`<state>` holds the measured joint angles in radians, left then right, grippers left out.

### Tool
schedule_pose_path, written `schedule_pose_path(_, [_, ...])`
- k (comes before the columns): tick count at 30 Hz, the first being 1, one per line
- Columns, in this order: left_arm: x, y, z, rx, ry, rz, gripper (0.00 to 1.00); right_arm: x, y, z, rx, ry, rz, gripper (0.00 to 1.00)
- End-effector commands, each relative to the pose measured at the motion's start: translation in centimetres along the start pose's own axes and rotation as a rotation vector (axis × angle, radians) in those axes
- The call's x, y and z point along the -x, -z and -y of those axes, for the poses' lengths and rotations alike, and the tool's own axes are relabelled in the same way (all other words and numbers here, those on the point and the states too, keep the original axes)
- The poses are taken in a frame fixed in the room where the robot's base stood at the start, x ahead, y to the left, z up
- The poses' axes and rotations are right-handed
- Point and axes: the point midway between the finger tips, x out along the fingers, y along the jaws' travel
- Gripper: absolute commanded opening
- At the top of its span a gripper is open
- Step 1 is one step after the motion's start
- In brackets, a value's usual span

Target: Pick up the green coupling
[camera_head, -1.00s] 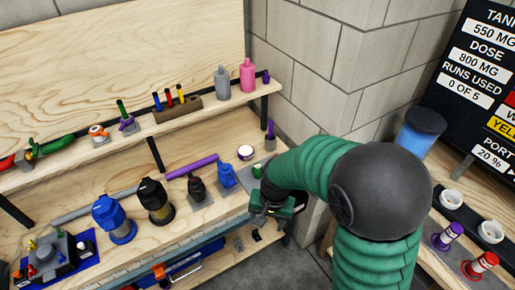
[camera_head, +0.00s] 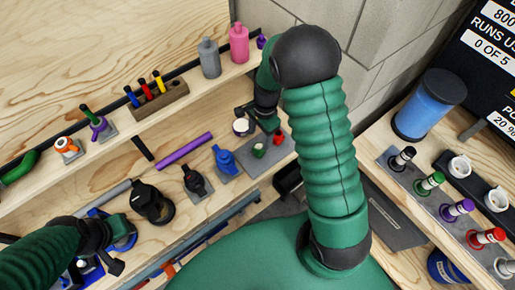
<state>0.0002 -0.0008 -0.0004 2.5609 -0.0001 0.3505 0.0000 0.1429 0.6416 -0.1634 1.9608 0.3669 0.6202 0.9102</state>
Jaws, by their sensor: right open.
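A small green coupling (camera_head: 259,151) stands on a grey plate (camera_head: 262,163) at the right end of the lower wooden shelf. A red coupling (camera_head: 279,137) stands on the same plate, to its right. My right gripper (camera_head: 253,117) is open, just above and behind the green coupling in the picture, apart from it. A round white-topped piece (camera_head: 240,127) shows close beside its fingers; I cannot tell whether they touch. My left gripper (camera_head: 113,255) is at the lower left, over the shelf near a blue fitting (camera_head: 124,240); its jaws are unclear.
Blue (camera_head: 226,161) and dark (camera_head: 194,182) fittings stand left of the plate, with a purple tube (camera_head: 186,149) behind. Grey (camera_head: 209,58) and pink (camera_head: 239,43) bottles stand on the upper shelf. The right bench holds a blue canister (camera_head: 430,105) and several coloured vials.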

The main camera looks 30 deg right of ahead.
Motion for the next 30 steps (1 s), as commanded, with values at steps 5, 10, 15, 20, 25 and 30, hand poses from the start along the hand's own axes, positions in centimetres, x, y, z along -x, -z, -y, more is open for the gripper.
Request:
schedule_pose_path(5, [0.0,0.0,0.0,0.000,0.000,0.000,0.36,-3.7,0.3,0.0,-0.001,-0.003,0.003,0.62])
schedule_pose_path(10, [0.3,0.1,0.0,-0.001,0.000,-0.001,0.36,-5.4,0.3,-0.2,0.000,-0.001,0.003,0.62])
schedule_pose_path(15, [0.8,0.2,0.0,-0.001,0.000,-0.001,0.36,-8.5,0.4,-0.3,0.001,-0.002,0.002,0.62])
schedule_pose_path(20, [0.8,0.2,0.0,-0.001,0.000,-0.001,0.36,-9.6,0.3,-0.2,0.001,0.000,-0.001,0.62])
schedule_pose_path(25, [0.7,0.2,0.0,0.000,0.000,-0.001,0.36,-9.6,0.4,-0.2,0.001,0.001,0.000,0.58])
schedule_pose_path(30, [0.7,0.2,0.0,0.000,0.000,0.000,0.36,-9.5,0.5,-0.2,0.001,0.001,0.000,0.36])
